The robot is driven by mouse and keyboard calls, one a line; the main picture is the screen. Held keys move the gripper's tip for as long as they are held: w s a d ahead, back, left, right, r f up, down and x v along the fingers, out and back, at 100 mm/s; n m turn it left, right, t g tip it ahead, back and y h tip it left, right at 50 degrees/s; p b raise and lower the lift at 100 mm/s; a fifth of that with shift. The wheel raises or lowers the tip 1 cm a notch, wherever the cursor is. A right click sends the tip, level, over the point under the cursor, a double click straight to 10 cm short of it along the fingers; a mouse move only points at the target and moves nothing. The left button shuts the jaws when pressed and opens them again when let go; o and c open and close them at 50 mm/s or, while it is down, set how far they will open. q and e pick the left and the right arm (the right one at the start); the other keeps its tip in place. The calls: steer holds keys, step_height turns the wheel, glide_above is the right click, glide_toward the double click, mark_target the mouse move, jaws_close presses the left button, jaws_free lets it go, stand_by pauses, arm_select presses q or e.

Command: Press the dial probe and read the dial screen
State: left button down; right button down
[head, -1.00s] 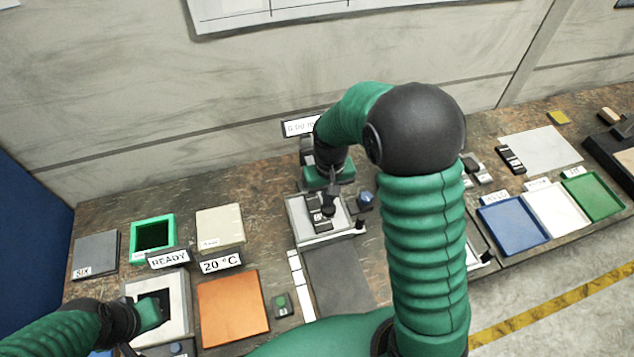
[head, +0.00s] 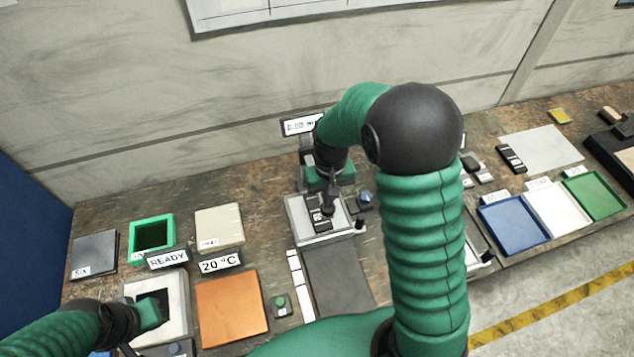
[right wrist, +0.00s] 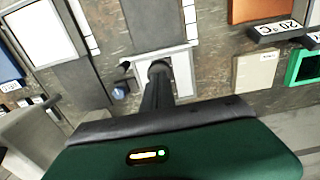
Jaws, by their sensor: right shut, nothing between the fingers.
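The dial device is a light grey base (head: 318,236) with a dark block on it, near the middle of the bench in the head view. Its screen (head: 299,126) stands behind it and seems to read 0.00, with the right end covered by my arm. My right gripper (head: 330,200) is shut and empty, pointing down over the dark block. In the right wrist view the shut fingers (right wrist: 158,70) are over the grey base (right wrist: 180,60); the probe tip is hidden there, and contact cannot be told. My left gripper (head: 155,308) is at the grey box with the dark opening, its fingers unclear.
A blue knob (head: 365,197) sits close right of the base. A dark grey mat (head: 340,280) lies in front. An orange plate (head: 232,308), a READY sign (head: 167,259) and a 20 °C sign (head: 220,264) are to the left. Blue, white and green trays (head: 594,195) stand right.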

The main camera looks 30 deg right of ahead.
steer(key=shift+f+b, duration=1.35)
steer(key=shift+f, duration=0.95)
steer(key=shift+r, duration=0.1)
step_height(320, 180, up, 6)
steer(key=p, duration=0.5)
